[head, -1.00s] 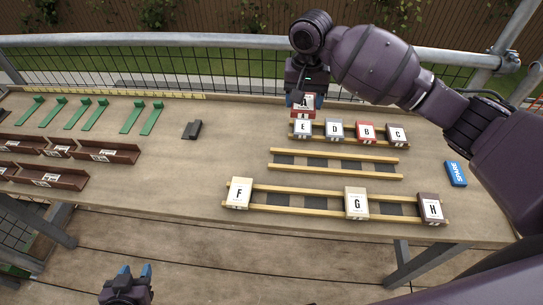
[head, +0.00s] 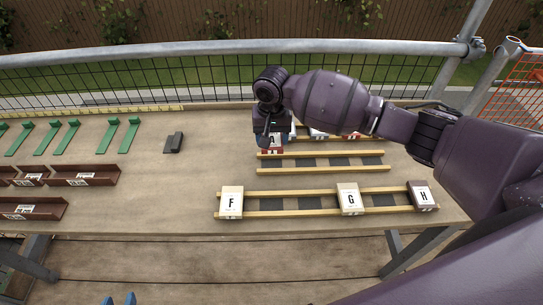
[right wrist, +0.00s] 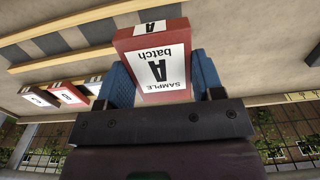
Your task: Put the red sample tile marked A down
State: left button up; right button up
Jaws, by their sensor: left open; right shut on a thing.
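The red sample tile A (head: 271,151) is in my right gripper (head: 272,139), over the left end of the middle rack (head: 345,169) in the head view. In the right wrist view tile A (right wrist: 150,45) shows its white label, clamped between the blue fingers of my right gripper (right wrist: 160,85). I cannot tell whether the tile touches the rack. The middle rack's visible dark slots hold no tiles. My left gripper (head: 119,300) is open and empty at the bottom edge of the head view, mostly cut off.
The front rack (head: 285,212) holds tiles F (head: 230,203), G (head: 350,199) and H (head: 421,196). The back row of tiles is partly hidden behind my right arm; several show in the right wrist view (right wrist: 68,95). Green brackets (head: 66,137), brown trays (head: 85,175) and a dark block (head: 173,142) lie left.

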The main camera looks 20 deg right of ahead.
notch_tip(320, 180, down, 8)
jog(key=shift+f+b, duration=0.1)
jog(key=shift+b, duration=0.5)
jog(key=shift+f, duration=0.25)
jog(key=o, duration=1)
notch_tip(320, 180, up, 12)
jog(key=shift+f+p, duration=0.15)
jog(key=shift+p, duration=0.75)
jog(key=shift+r, duration=0.55)
